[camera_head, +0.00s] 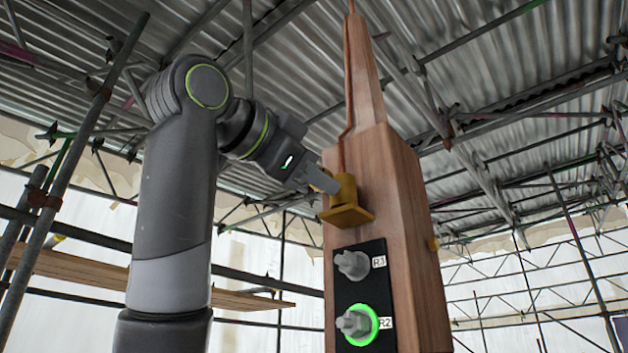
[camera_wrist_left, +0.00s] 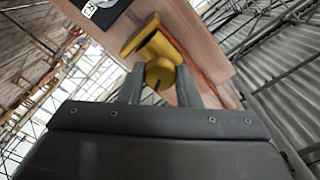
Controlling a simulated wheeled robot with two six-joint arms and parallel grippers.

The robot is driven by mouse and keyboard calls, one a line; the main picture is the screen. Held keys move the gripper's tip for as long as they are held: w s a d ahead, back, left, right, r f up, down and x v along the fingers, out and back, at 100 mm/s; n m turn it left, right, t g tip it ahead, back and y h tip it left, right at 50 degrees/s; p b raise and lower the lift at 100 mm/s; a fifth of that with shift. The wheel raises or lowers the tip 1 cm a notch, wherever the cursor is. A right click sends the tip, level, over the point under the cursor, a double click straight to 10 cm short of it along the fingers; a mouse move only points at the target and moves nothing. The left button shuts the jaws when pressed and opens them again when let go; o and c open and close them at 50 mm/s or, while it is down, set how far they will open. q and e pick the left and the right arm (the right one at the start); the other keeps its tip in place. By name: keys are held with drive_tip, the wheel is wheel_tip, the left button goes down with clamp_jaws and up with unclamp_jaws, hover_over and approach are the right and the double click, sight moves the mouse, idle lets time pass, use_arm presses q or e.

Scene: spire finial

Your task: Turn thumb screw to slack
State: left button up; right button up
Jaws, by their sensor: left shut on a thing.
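A brass-yellow clamp (camera_head: 347,213) is fixed to the front of the wooden spire (camera_head: 400,200), beside a copper strip (camera_head: 346,90). My left gripper (camera_head: 328,184) reaches it from the upper left. In the left wrist view the yellow thumb screw (camera_wrist_left: 160,75) sits between the two fingers of my left gripper (camera_wrist_left: 160,84), which are shut on it. The yellow clamp body (camera_wrist_left: 150,42) shows just beyond the fingertips. The fingers partly hide the screw in the head view. My right gripper is not in view.
A black panel (camera_head: 372,258) below the clamp carries two grey knobs, R3 (camera_head: 352,265) and R2 (camera_head: 352,325); R2 has a lit green ring. Scaffold tubes (camera_head: 70,160) and a plank (camera_head: 80,268) stand behind. A small yellow piece (camera_head: 433,244) shows on the spire's right side.

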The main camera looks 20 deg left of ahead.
use_arm(q)
drive_tip(key=n+b, duration=0.3)
drive_tip(key=n, duration=0.9)
drive_tip(key=shift+b, duration=0.4)
drive_tip(key=shift+n, duration=0.3)
drive_tip(key=o, duration=1)
drive_tip(key=b+v, duration=0.3)
drive_tip(key=v, duration=1.4)
drive_tip(key=shift+s+a, duration=0.1)
drive_tip(key=shift+s, duration=0.05)
